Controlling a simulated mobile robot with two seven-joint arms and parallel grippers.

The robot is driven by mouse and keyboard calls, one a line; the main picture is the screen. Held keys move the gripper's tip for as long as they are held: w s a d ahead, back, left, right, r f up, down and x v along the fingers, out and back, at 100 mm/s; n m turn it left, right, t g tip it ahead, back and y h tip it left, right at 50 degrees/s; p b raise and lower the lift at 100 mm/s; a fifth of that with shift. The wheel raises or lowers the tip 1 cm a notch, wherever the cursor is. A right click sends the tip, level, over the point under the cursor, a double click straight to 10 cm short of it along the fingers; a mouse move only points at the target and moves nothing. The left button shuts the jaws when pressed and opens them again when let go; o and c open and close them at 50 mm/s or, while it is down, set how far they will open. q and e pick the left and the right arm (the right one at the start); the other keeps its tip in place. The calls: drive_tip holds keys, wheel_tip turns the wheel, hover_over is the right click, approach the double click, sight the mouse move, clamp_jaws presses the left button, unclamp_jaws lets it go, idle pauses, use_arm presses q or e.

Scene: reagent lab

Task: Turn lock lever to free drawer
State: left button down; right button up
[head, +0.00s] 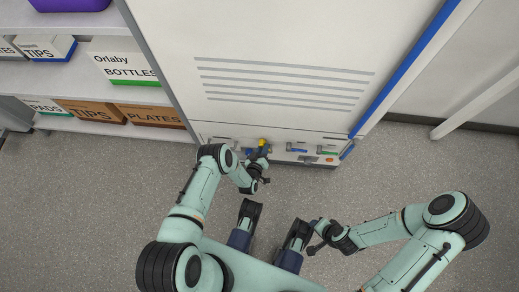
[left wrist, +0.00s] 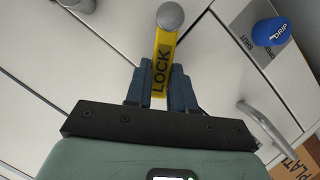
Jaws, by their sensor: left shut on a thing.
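The yellow lock lever (left wrist: 163,62), marked LOCK and tipped with a grey ball, stands between the fingers of my left gripper (left wrist: 162,85) in the left wrist view. The gripper is shut on the lever's lower part. In the head view the lever's yellow end (head: 262,142) shows at the low front of the white cabinet (head: 270,50), with my left gripper (head: 260,156) at it. My right gripper (head: 314,247) hangs low over the floor, away from the cabinet; its fingers are too small to read. Which panel is the locked drawer I cannot tell.
Shelves with boxes (head: 125,65) stand left of the cabinet. The grey floor (head: 400,160) is clear on the right.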

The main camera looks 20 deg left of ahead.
use_arm(q)
drive_tip(key=shift+w+d+r+m+g+y, duration=0.15)
drive_tip(key=shift+d+r+m+y, duration=0.1)
drive_tip(key=shift+d+m, duration=0.2)
drive_tip(key=shift+w+d+r+m+g+y, duration=0.15)
drive_tip(key=shift+d+r+m+y, duration=0.1)
drive_tip(key=shift+d+m, duration=0.15)
drive_tip(key=shift+w+d+m+y, duration=0.1)
drive_tip(key=shift+d+m+y, duration=0.2)
drive_tip(key=shift+m, duration=0.25)
drive_tip(key=shift+w+d+m+g+y, duration=0.15)
drive_tip(key=shift+d+m+g+y, duration=0.15)
drive_tip(key=shift+d+m+y, duration=0.3)
drive_tip(key=shift+a, duration=0.1)
drive_tip(key=c, duration=1)
unclamp_jaws()
drive_tip(key=shift+o, duration=0.2)
use_arm(e)
drive_tip(key=shift+d, duration=0.1)
